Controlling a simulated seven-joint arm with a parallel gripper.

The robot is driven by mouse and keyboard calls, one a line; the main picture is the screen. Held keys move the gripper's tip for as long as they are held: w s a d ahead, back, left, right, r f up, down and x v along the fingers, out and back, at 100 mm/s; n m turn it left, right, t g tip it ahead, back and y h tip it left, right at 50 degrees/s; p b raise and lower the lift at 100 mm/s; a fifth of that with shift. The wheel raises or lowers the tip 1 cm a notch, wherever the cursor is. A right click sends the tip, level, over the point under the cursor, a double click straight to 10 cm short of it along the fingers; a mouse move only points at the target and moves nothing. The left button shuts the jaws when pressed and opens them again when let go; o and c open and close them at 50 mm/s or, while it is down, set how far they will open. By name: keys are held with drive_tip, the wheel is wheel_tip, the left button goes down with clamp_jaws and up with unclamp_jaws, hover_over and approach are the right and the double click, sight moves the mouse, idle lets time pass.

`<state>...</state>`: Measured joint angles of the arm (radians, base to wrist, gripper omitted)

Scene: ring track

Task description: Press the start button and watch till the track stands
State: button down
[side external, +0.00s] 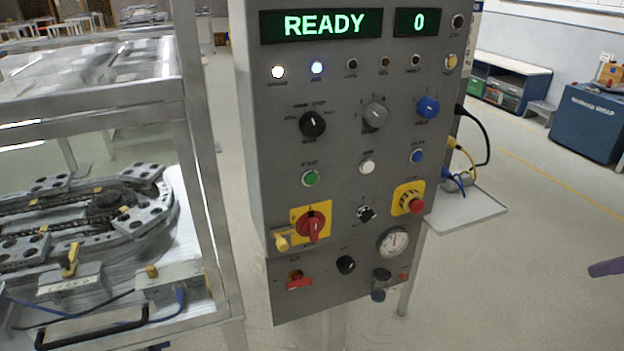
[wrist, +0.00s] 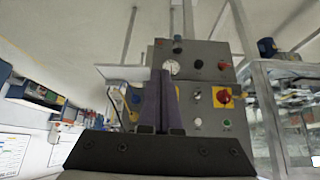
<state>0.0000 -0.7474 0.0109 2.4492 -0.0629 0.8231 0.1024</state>
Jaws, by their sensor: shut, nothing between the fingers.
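The grey control panel (side external: 340,130) stands upright in the side view, its displays reading READY and 0. The green start button (side external: 311,178) is above a red rotary switch (side external: 313,222) on a yellow plate. The ring track (side external: 95,208) lies in a framed enclosure at left; one frame cannot show whether it moves. My gripper's purple fingertips (side external: 603,267) show at the right edge, well apart from the panel. In the wrist view my gripper (wrist: 161,74) is shut and empty; the panel appears upside down beyond it, with the green button (wrist: 227,124) right of the fingers.
A red button on a yellow plate (side external: 409,198), a gauge (side external: 393,242) and several knobs share the panel. A small shelf (side external: 465,209) with cables juts from its right side. The enclosure frame (side external: 205,170) stands close at left.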

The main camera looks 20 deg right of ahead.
sight(311, 179)
drive_tip(key=w+a+r+n+t, duration=0.1)
drive_tip(key=w+r, duration=0.3)
drive_tip(key=w, duration=0.2)
drive_tip(key=w+r+t, duration=0.2)
drive_tip(key=w+r, duration=0.2)
drive_tip(key=w, duration=0.3)
drive_tip(key=w+a+n, duration=0.2)
drive_tip(key=w+a, duration=0.5)
drive_tip(key=w, duration=0.2)
drive_tip(key=w+a+f+n+y, duration=0.1)
drive_tip(key=a+f, duration=0.2)
drive_tip(key=a, duration=0.3)
drive_tip(key=w+a+f+n+y, duration=0.1)
drive_tip(key=w+a+f+n, duration=0.1)
drive_tip(key=a, duration=0.5)
drive_tip(key=w+a+f+n+g+y, duration=0.1)
drive_tip(key=a+f+n, duration=0.1)
drive_tip(key=a+f, duration=0.2)
drive_tip(key=a, duration=0.3)
drive_tip(key=shift+w+f+y, duration=0.3)
drive_tip(key=shift+w, duration=0.1)
drive_tip(key=shift+w, duration=4.35)
